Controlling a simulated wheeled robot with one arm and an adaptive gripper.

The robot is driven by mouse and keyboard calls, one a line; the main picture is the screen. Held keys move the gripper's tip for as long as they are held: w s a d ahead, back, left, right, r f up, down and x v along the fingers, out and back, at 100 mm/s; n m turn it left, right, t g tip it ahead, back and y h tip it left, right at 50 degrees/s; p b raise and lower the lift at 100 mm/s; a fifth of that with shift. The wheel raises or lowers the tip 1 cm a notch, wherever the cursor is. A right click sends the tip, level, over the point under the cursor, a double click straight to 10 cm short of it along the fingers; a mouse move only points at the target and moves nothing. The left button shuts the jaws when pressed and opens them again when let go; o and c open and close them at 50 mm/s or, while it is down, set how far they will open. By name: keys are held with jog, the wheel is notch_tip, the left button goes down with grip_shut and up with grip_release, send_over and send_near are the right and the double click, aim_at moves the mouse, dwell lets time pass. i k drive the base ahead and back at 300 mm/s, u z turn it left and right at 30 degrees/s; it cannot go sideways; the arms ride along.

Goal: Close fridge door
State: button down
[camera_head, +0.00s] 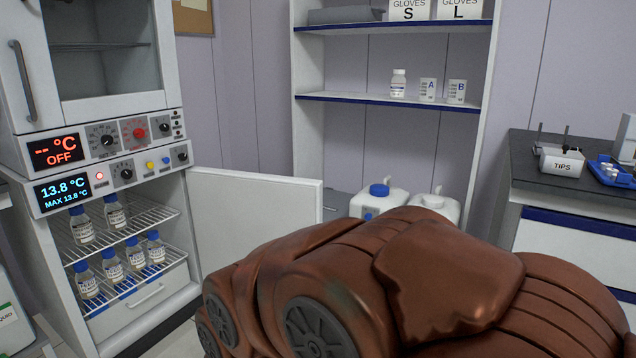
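The fridge (188,275) is the lower unit at the left, under a panel reading 13.8 °C with MAX 13.8 °C below it. Its white door (258,222) stands wide open, swung out to the right of the opening. The lower right part of the door is hidden behind my brown arm. Bottles with blue caps (112,268) stand on two wire shelves inside, with a drawer below. My gripper does not show; my brown arm fills the lower middle and right of the view.
Above the fridge is a glass-doored unit (105,55) whose display reads OFF. White jugs with caps (378,200) stand behind the door by the shelving (395,28). A dark-topped bench (575,190) with a TIPS box stands at the right.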

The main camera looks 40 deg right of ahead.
aim_at(233, 213)
jog(key=u, duration=0.3)
jog(key=k, duration=0.25)
jog(key=z, duration=1.55)
jog(key=i, duration=1.35)
jog(key=u, duration=0.7)
jog(key=i, duration=0.55)
jog(key=u, duration=0.5)
